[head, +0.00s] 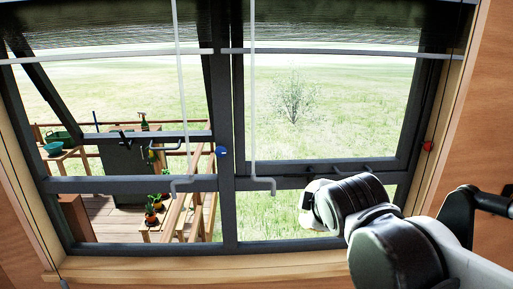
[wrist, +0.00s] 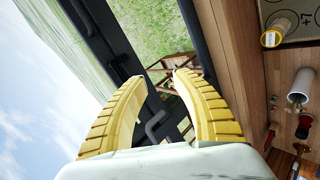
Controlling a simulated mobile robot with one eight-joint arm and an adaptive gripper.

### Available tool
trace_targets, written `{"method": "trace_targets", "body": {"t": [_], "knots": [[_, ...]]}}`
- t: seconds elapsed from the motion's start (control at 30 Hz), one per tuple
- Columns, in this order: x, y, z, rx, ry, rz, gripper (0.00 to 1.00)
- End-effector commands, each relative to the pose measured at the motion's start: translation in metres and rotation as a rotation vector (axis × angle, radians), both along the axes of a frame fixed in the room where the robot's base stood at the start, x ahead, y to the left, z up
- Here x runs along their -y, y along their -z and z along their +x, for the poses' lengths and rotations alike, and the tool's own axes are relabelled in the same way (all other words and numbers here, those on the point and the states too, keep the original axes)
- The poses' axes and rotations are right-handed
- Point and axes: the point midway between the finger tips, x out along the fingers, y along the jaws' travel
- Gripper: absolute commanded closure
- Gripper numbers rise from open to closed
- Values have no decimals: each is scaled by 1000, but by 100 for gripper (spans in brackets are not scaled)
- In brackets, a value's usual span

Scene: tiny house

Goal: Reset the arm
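In the head view my arm (head: 395,250) reaches in from the lower right, its far end in front of the lower right window pane. Its fingers cannot be made out there. In the wrist view my gripper (wrist: 162,78) shows two yellow ribbed fingers with a gap between their tips and nothing held. Behind that gap are the dark window frame (wrist: 150,78) and a bent window handle (wrist: 155,126). I cannot tell whether the fingers touch the window.
The dark-framed window (head: 228,120) fills most of the head view, above a wooden sill (head: 200,268). Thin pale rods hang before it. Outside are a deck with plants and grass. In the wrist view, a yellow-rimmed container (wrist: 273,33) and a white cylinder (wrist: 300,88) are at right.

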Motion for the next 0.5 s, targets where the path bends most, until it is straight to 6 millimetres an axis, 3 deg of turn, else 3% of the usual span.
{"method": "trace_targets", "body": {"t": [0.03, 0.4, 0.5], "knots": [[6, 46, -13, -18, 57, 66, 66], [32, 249, -106, -160, 570, 606, 66], [35, 296, -128, -192, 702, 728, 66]]}}
